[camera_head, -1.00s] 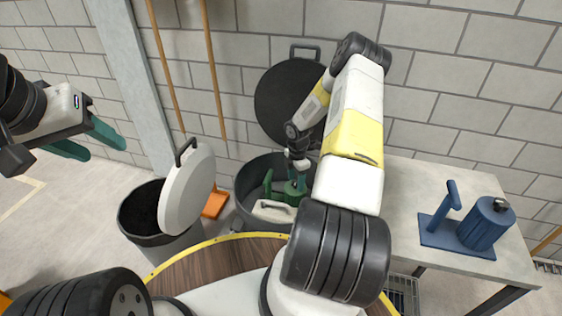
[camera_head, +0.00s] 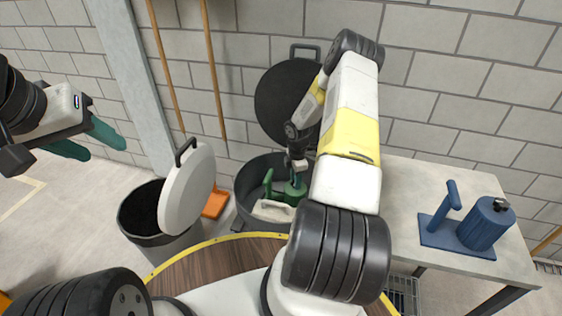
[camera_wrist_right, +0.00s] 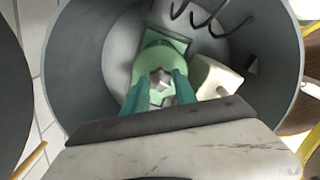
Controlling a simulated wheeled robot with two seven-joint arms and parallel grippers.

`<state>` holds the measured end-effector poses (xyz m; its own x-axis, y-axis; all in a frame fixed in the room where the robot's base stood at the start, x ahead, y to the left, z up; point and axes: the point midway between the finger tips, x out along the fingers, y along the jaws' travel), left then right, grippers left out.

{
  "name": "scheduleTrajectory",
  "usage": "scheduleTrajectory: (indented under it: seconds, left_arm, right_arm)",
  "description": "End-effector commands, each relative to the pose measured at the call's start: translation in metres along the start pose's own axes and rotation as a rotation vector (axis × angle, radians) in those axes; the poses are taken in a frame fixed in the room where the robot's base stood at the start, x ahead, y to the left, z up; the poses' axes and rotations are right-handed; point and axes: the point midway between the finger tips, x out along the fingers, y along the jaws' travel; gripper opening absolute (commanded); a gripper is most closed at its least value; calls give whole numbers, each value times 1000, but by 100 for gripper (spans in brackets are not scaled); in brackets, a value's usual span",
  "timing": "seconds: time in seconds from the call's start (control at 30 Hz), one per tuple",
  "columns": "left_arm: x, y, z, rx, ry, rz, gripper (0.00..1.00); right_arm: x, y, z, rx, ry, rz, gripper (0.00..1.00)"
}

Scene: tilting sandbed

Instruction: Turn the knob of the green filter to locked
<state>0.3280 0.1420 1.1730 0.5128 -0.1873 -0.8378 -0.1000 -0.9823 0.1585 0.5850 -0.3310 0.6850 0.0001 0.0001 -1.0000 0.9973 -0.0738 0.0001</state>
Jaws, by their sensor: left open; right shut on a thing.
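The green filter (camera_head: 269,184) stands inside a dark grey round bin (camera_head: 243,181), partly hidden by my right arm. In the right wrist view the filter's light green round body (camera_wrist_right: 150,60) lies below the gripper, with a grey knob (camera_wrist_right: 160,79) on top. My right gripper (camera_wrist_right: 162,95) has its two teal fingers on either side of the knob, shut on it. Its fingertips are small in the head view. My left gripper (camera_head: 88,143) is open and empty, raised at the far left, well away from the filter.
A cream block (camera_head: 272,210) lies in the bin beside the filter. A second dark bin (camera_head: 139,212) with a tilted white lid (camera_head: 190,188) stands to the left. A blue filter (camera_head: 484,226) stands on the grey table (camera_head: 415,185) at right. Black hooks (camera_wrist_right: 212,20) show inside the bin.

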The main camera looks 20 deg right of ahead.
Motion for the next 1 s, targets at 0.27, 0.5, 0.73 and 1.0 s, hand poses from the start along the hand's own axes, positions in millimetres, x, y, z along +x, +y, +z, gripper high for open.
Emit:
scheduleTrajectory:
  seconds: [0.27,0.5,0.73,1.0]
  left_arm:
    - [0,0,0,0,0,0,48]
    - [0,0,0,0,0,0,48]
    - [0,0,0,0,0,0,48]
    - [0,0,0,0,0,0,48]
  right_arm:
    - [0,0,0,257,-1,0,0]
    - [0,0,0,486,-1,0,0]
    - [0,0,0,704,-1,1,0]
    - [0,0,0,959,-1,1,0]
